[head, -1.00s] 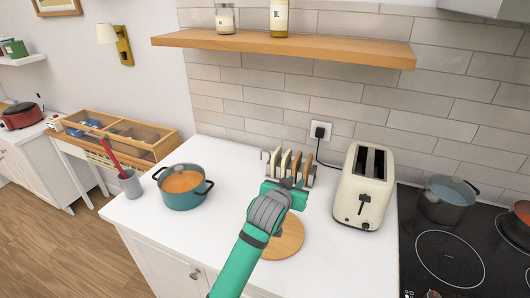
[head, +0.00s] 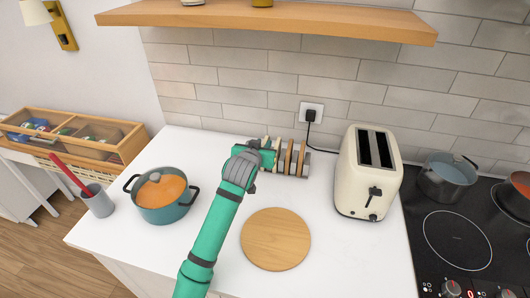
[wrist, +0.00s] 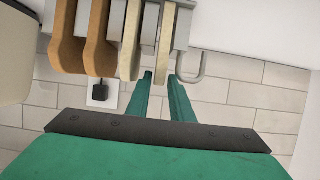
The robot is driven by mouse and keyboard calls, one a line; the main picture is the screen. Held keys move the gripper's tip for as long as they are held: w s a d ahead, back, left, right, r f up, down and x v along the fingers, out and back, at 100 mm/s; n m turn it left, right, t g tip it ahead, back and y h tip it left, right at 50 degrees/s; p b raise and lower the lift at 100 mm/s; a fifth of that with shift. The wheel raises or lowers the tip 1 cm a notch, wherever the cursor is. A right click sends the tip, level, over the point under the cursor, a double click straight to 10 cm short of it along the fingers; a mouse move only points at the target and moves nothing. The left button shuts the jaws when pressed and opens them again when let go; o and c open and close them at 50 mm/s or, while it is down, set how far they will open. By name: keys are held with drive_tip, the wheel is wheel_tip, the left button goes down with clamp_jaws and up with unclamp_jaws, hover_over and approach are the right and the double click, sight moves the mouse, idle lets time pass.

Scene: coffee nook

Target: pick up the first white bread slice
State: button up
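A grey toast rack (head: 306,165) stands on the white counter near the back wall. In the wrist view its slices stand upright side by side: two white bread slices (wrist: 166,38) (wrist: 132,40) and two browner slices (wrist: 100,40) (wrist: 67,40). My gripper (head: 262,158) is at the rack's left end in the head view and hides part of the rack and white slices.
A cream toaster (head: 368,175) stands right of the rack, its cord running to a wall socket (head: 311,113). A round wooden board (head: 276,239) lies in front. A teal pot (head: 162,195) stands left. A wooden shelf (head: 270,18) hangs above.

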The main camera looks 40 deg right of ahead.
drive_tip(key=shift+w+d+f, duration=0.25)
drive_tip(key=shift+w+d, duration=0.15)
drive_tip(key=shift+w, duration=0.2)
drive_tip(key=shift+s+d+x, duration=0.15)
drive_tip(key=shift+x, duration=0.75)
drive_tip(key=shift+s+d+x, duration=0.1)
drive_tip(key=shift+s+x, duration=0.05)
drive_tip(key=shift+x, duration=0.7)
drive_tip(key=shift+w, duration=0.1)
clamp_jaws()
